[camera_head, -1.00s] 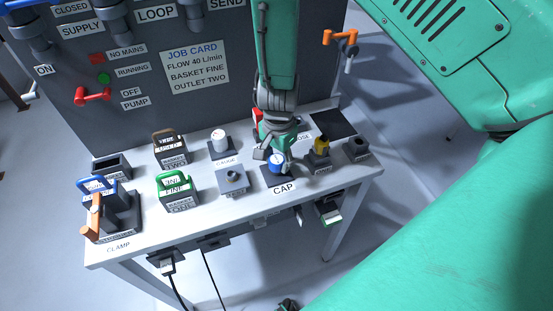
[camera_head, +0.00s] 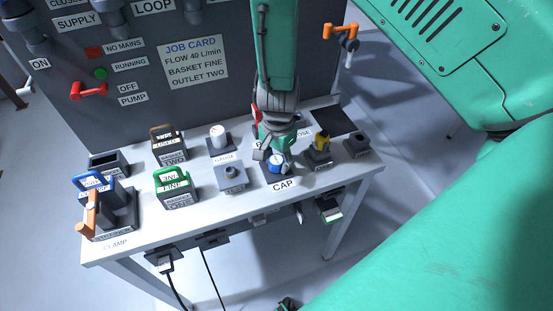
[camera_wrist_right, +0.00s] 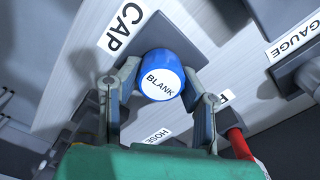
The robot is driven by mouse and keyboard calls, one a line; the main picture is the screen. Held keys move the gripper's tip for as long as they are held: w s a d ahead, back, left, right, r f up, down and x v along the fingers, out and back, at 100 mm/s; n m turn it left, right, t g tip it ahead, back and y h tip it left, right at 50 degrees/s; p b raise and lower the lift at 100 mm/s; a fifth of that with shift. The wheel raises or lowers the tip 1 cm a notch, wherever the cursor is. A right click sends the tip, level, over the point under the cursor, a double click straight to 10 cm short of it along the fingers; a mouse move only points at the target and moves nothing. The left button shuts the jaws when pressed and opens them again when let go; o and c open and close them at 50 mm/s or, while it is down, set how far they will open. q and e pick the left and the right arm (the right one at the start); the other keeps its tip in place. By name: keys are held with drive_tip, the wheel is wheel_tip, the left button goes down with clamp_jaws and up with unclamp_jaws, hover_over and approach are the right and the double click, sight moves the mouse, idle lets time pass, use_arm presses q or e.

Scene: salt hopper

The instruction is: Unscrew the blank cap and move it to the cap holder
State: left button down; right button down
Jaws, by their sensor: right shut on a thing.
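The blank cap (camera_head: 275,165) is blue with a white top. It is at the dark cap holder (camera_head: 283,178) behind the CAP label in the head view; I cannot tell whether it is fully seated. The right wrist view shows the cap (camera_wrist_right: 160,86) with BLANK on its top. My right gripper (camera_head: 276,158) comes down from above and is shut on the cap, with one finger on each side in the right wrist view (camera_wrist_right: 163,92). A grey block with a bare round stub (camera_head: 232,174) stands left of the holder. My left gripper is not in view.
Left of the stub are a green-handled basket (camera_head: 174,190), a brown-handled basket (camera_head: 168,147) and the gauge (camera_head: 217,136). A yellow-topped fitting (camera_head: 321,142) and a dark socket block (camera_head: 357,144) stand close to the right. A control panel (camera_head: 140,60) rises behind the table.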

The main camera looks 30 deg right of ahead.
sight(277, 159)
drive_tip(key=shift+f, duration=0.25)
drive_tip(key=c, duration=0.5)
unclamp_jaws()
drive_tip(key=shift+r, duration=0.15)
drive_tip(key=shift+r+p, duration=2.25)
drive_tip(key=shift+r, duration=0.65)
